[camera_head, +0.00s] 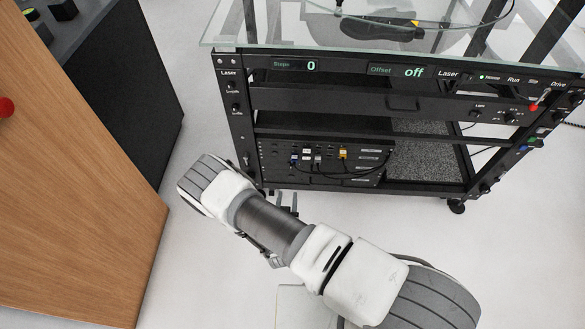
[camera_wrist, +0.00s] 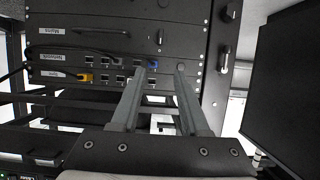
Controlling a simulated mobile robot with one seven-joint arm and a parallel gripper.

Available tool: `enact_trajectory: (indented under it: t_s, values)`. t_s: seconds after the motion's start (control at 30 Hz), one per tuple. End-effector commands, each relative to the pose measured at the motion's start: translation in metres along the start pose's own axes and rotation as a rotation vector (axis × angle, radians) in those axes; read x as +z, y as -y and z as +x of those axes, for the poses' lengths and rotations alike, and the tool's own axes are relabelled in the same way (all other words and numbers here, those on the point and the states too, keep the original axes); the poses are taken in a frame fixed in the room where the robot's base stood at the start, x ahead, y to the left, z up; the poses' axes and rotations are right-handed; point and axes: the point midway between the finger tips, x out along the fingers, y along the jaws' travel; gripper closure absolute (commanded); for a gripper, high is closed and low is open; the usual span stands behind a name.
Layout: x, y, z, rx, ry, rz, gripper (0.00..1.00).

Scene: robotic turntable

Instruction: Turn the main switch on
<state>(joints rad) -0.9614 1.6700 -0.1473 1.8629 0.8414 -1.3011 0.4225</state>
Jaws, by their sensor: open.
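The black rack panel (camera_wrist: 110,20) with a "Mains" label fills the upper part of the wrist view. A small upright dark part (camera_wrist: 160,37), which looks like the main switch, sits on this panel; its on or off state cannot be told. My gripper (camera_wrist: 160,70) is open and empty. Its two grey fingers point toward the panel, with their tips showing just below that small part. In the head view my gripper is partly hidden behind my arm, low in front of the turntable cart (camera_head: 250,150). The switch is not clear there.
Plugged cables (camera_wrist: 86,77) lie left of the fingers. A dark post with knobs (camera_wrist: 224,62) stands right of them. A glass top (camera_head: 290,45) covers the cart. A wooden cabinet (camera_head: 80,170) stands at the left, with open floor (camera_head: 200,290) between.

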Motion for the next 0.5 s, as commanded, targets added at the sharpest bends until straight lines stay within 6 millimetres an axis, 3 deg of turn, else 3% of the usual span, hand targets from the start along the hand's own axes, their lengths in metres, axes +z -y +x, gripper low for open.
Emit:
enact_trajectory:
  t_s: [0.17, 0.5]
  values:
    - [0.002, 0.0, 0.021, 0.001, -0.003, 0.003, 0.55]
    - [0.003, 0.0, 0.096, 0.0, -0.003, 0.003, 0.55]
